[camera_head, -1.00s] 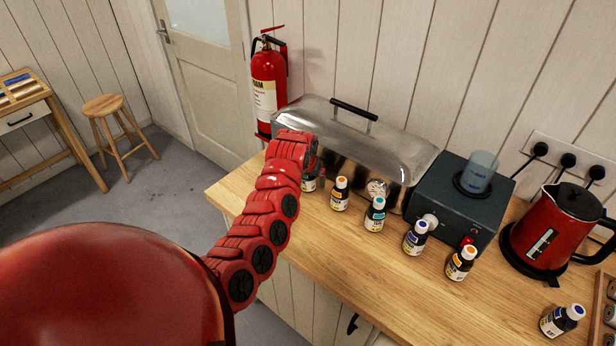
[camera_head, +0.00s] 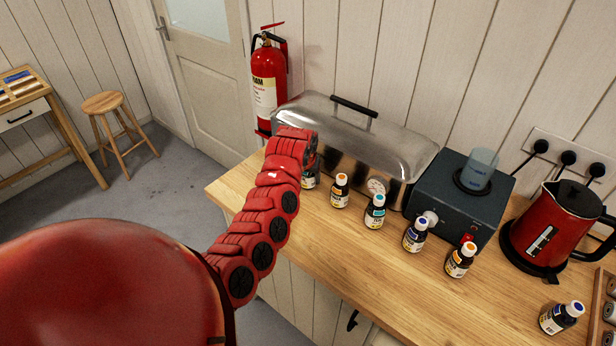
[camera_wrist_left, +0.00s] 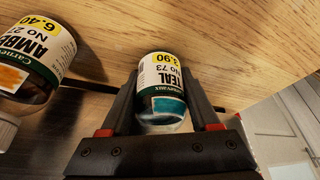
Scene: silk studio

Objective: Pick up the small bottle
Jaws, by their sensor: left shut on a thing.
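A small bottle (camera_wrist_left: 163,75) with a white and yellow label reading TEAL No 73 is between the fingers of my left gripper (camera_wrist_left: 160,90), which is shut on it. In the head view, this bottle (camera_head: 309,180) is the leftmost of a row on the wooden counter, partly hidden behind my left gripper (camera_head: 312,158). I cannot tell whether its base touches the counter. An AMBER bottle (camera_wrist_left: 38,50) stands beside it in the wrist view. My right gripper is not in view.
More small bottles line the counter (camera_head: 350,255): orange-capped (camera_head: 340,192), teal-capped (camera_head: 375,213), blue-capped (camera_head: 415,236) and others. Behind are a metal domed box (camera_head: 350,140), a dark device (camera_head: 450,205) and a red kettle (camera_head: 550,235).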

